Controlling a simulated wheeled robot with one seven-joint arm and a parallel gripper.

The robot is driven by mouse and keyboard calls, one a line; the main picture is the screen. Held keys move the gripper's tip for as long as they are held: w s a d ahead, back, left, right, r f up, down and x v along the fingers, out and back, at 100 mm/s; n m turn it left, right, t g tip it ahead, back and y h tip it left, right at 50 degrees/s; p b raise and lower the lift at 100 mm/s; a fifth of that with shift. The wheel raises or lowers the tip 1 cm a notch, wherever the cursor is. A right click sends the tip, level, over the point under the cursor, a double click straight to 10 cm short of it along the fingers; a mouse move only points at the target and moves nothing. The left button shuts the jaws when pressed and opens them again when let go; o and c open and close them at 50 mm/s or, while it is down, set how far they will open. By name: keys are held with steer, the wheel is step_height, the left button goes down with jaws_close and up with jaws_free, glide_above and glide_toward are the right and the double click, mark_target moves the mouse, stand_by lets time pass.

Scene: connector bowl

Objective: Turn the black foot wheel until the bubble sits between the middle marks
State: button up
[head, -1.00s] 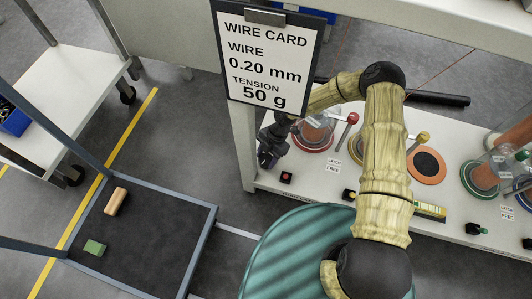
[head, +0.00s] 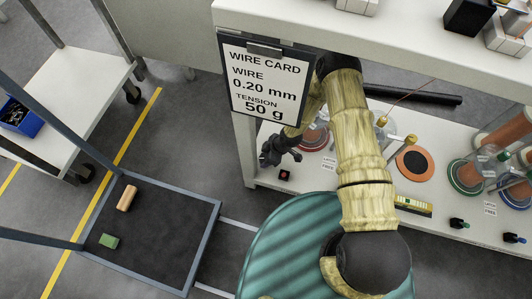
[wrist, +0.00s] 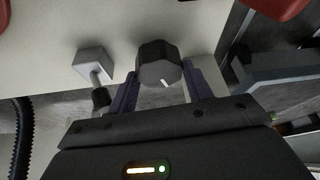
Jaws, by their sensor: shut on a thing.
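The black foot wheel (wrist: 158,62) is a faceted knob with a white line on its face. In the wrist view it sits between the two purple fingers of my gripper (wrist: 161,75), which is shut on it. In the head view my gripper (head: 274,155) is a dark shape at the left end of the lower shelf, and the wheel cannot be made out there. A yellow-green level (head: 412,205) lies on that shelf, right of my arm. Its bubble and marks are too small to read.
A wire card (head: 264,84) hangs above my gripper. A grey block (wrist: 93,60) with a black-tipped lever is left of the wheel. Spools on coloured discs (head: 412,163) fill the shelf to the right. A low dark-bedded cart (head: 160,225) stands at lower left.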

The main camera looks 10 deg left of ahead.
steer(key=shift+s+a+m, duration=0.1)
steer(key=shift+s+m, duration=0.2)
steer(key=shift+m, duration=0.1)
steer(key=shift+t+p, duration=0.3)
steer(key=shift+p, duration=0.05)
steer(key=shift+m, duration=0.4)
